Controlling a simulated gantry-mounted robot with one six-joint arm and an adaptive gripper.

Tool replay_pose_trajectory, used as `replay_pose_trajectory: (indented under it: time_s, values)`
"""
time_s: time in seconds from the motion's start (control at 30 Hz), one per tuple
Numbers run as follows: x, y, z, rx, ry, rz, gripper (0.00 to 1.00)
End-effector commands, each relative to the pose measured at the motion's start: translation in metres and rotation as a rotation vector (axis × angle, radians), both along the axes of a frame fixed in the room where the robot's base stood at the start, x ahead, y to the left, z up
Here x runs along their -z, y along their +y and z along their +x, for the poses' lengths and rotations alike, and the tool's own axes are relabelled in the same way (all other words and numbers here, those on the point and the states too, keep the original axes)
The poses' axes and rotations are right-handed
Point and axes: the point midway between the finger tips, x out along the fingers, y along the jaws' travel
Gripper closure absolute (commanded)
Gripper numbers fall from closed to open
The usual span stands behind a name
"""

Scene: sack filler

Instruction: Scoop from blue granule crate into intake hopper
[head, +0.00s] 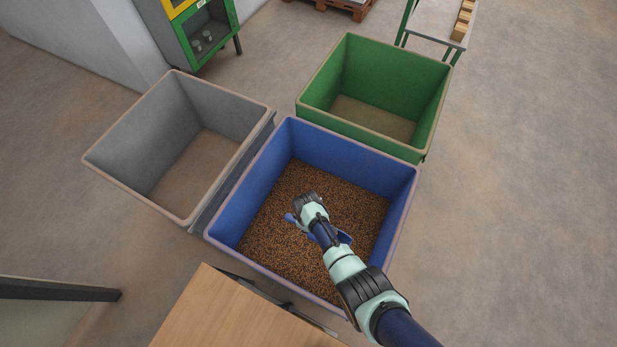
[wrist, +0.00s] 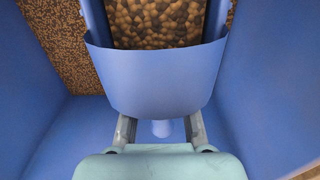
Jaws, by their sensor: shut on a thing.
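The blue crate (head: 236,208) stands in the middle of the head view, its floor covered with brown granules (head: 345,205). My gripper (wrist: 160,127) is shut on the handle of a blue scoop (wrist: 160,78), with a metal finger on each side. Granules (wrist: 160,22) show between the scoop's walls and look larger than those in the crate. In the head view my gripper is over the granules inside the crate, and small blue parts of the scoop (head: 344,238) show beside it. My arm hides most of the scoop there. I cannot identify the intake hopper.
A grey crate (head: 130,145) stands left and a green crate (head: 435,105) behind; both look empty. A wooden tabletop (head: 235,312) lies close to the blue crate's front. A green and yellow machine (head: 212,30) stands at the back left. The floor on the right is clear.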

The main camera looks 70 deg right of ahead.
Motion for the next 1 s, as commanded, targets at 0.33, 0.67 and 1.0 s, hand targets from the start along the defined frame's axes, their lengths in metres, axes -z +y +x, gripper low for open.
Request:
replay_pose_trajectory:
  time_s: [0.33, 0.67, 1.0]
  values:
    - [-0.057, -0.001, 0.006, 0.0, -0.001, -0.001, 1.0]
    - [-0.104, -0.001, 0.011, -0.001, -0.001, 0.0, 1.0]
    - [-0.151, -0.001, 0.016, 0.0, -0.001, -0.001, 1.0]
